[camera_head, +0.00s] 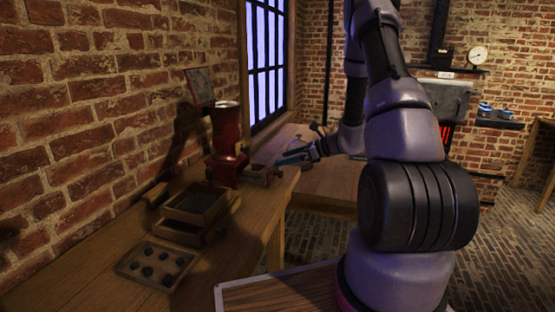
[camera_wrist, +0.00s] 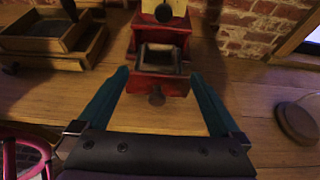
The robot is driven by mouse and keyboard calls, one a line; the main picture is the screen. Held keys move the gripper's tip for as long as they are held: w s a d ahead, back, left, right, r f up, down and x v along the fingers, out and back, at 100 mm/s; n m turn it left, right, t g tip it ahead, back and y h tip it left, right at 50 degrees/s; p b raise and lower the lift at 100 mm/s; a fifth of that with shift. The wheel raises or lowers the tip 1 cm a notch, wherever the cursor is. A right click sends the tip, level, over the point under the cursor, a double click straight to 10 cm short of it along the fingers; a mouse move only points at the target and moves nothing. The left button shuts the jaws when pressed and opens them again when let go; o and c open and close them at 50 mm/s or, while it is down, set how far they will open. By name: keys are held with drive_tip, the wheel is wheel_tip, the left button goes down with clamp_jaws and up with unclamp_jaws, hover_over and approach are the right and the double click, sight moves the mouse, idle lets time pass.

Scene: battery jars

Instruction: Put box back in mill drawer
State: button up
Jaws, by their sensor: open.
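The red mill (camera_head: 226,145) stands on the wooden bench against the brick wall, with a pale metal top. In the wrist view the mill (camera_wrist: 160,35) is upright at top centre. A small open-topped box (camera_wrist: 160,85) with a red front and a dark round knob sits at the foot of the mill; it also shows in the head view (camera_head: 258,172). I cannot tell how far it sits inside the mill. My gripper (camera_wrist: 158,73) is open, its teal fingers pointing at the mill, one to each side of the box with gaps. Nothing is between the fingers except the box beyond.
Stacked wooden trays (camera_head: 222,219) stand left of the mill. A flat wooden tray (camera_head: 126,264) with several dark round pieces lies nearer on the bench. A dark round object (camera_wrist: 298,122) lies at the right in the wrist view. Bare bench top shows in front of the box.

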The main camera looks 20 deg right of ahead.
drive_tip(key=s+a+r+n+g+h, duration=0.1)
drive_tip(key=s+a+r+n+g, duration=0.1)
drive_tip(key=s+a+r+n, duration=0.5)
drive_tip(key=s+r+n+g+h, duration=0.1)
drive_tip(key=s+r+n+g, duration=0.15)
drive_tip(key=s+r, duration=0.55)
drive_tip(key=s+d+r+n+t+h, duration=0.2)
drive_tip(key=s+r+n+h, duration=0.1)
drive_tip(key=s+r+n, duration=0.2)
drive_tip(key=s+d+r+n+t+h, duration=0.2)
drive_tip(key=s+r+n+h, duration=0.2)
drive_tip(key=s+r, duration=0.5)
drive_tip(key=shift+s+n, duration=0.65)
drive_tip(key=shift+n, duration=0.4)
